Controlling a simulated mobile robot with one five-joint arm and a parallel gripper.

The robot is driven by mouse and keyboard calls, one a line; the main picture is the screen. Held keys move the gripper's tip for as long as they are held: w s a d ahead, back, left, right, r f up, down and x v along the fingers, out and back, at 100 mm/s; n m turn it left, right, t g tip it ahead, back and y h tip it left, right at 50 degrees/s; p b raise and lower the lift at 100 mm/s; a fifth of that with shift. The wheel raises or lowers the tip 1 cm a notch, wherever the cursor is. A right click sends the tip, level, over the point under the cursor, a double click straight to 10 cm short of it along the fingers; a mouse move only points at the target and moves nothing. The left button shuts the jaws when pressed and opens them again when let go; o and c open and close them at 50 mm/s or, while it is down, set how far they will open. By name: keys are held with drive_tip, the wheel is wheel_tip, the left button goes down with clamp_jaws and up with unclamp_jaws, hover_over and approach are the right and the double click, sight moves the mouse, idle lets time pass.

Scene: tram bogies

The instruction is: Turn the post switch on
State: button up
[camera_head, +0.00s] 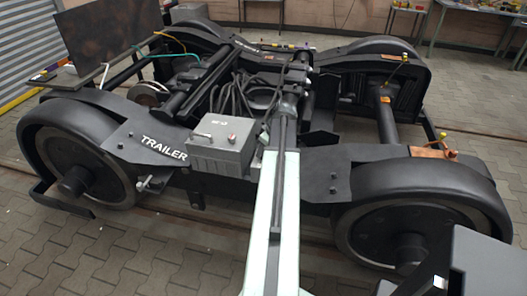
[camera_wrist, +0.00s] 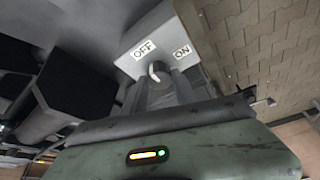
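The post switch (camera_wrist: 190,18) shows in the wrist view as a light grey plate with an OFF label on the left and an ON label on the right. Its round knob (camera_wrist: 156,71) sits below and between the labels. The knob's pale pointer mark leans slightly toward OFF. My gripper (camera_wrist: 162,84) is right in front of the knob, with one grey finger on each side of it and a gap between them. I cannot tell whether the fingers touch the knob. I cannot make out the switch or my gripper in the head view.
A large black bogie (camera_head: 335,165) marked TRAILER fills the head view. A grey box (camera_head: 220,147) with a red button sits on it. Paved floor (camera_head: 85,255) is open at the front left. Dark blocky shapes (camera_wrist: 80,75) lie left of the switch in the wrist view.

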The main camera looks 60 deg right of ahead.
drive_tip(key=shift+a+m, duration=0.1)
drive_tip(key=shift+m, duration=0.3)
clamp_jaws()
drive_tip(key=m+h, duration=0.1)
drive_tip(key=m, duration=0.1)
drive_tip(key=shift+a+m+g, duration=0.1)
drive_tip(key=shift+m+g, duration=0.2)
drive_tip(key=shift+m, duration=0.1)
drive_tip(key=m+h, duration=0.1)
drive_tip(key=m, duration=0.1)
drive_tip(key=m+g+h, duration=0.1)
drive_tip(key=m, duration=0.2)
drive_tip(key=shift+w+a+m, duration=0.1)
drive_tip(key=shift+m, duration=0.2)
drive_tip(key=m+g, duration=0.1)
drive_tip(key=m, duration=0.3)
drive_tip(key=shift+w+g+h, duration=0.15)
drive_tip(key=shift+g+h, duration=0.25)
drive_tip(key=m+g, duration=0.1)
drive_tip(key=m, duration=0.3)
drive_tip(key=shift+w, duration=0.1)
drive_tip(key=shift+m+g, duration=0.3)
drive_tip(key=shift+m, duration=0.2)
drive_tip(key=o, duration=1.1)
unclamp_jaws()
drive_tip(key=shift+o, duration=0.2)
